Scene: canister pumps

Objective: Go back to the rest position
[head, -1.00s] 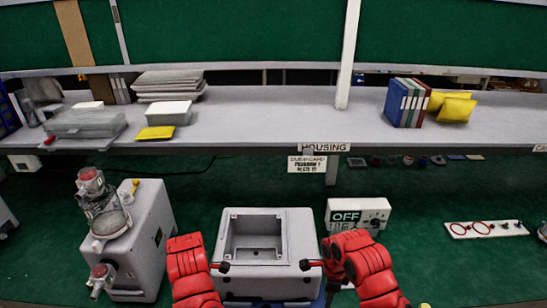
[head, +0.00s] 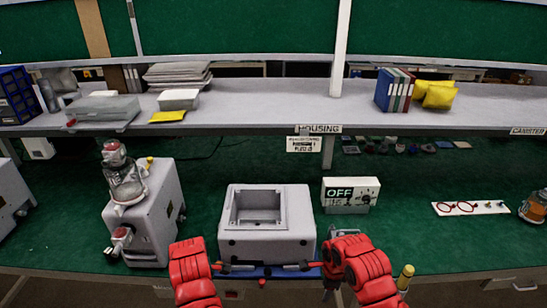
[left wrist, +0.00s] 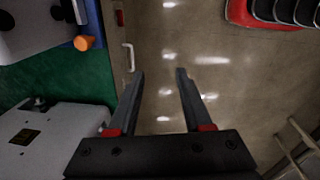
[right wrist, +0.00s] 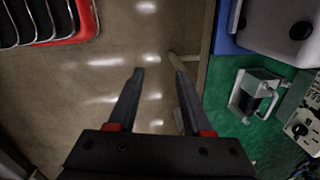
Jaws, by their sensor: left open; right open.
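My left gripper (head: 234,267) is low in the head view, in front of the grey housing box. In the left wrist view (left wrist: 160,88) its two fingers are apart with nothing between them. My right gripper (head: 306,266) is in front of the box's right part. In the right wrist view (right wrist: 158,85) its fingers are also apart and empty, above bare floor. The open-topped housing box (head: 267,241) stands on the green bench, clear of both grippers as far as I can see.
A grey pump unit (head: 150,220) with a clear canister stands left. A shelf (head: 270,107) with binders (head: 393,90) and yellow packs (head: 434,95) runs behind. Floor lies below the grippers.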

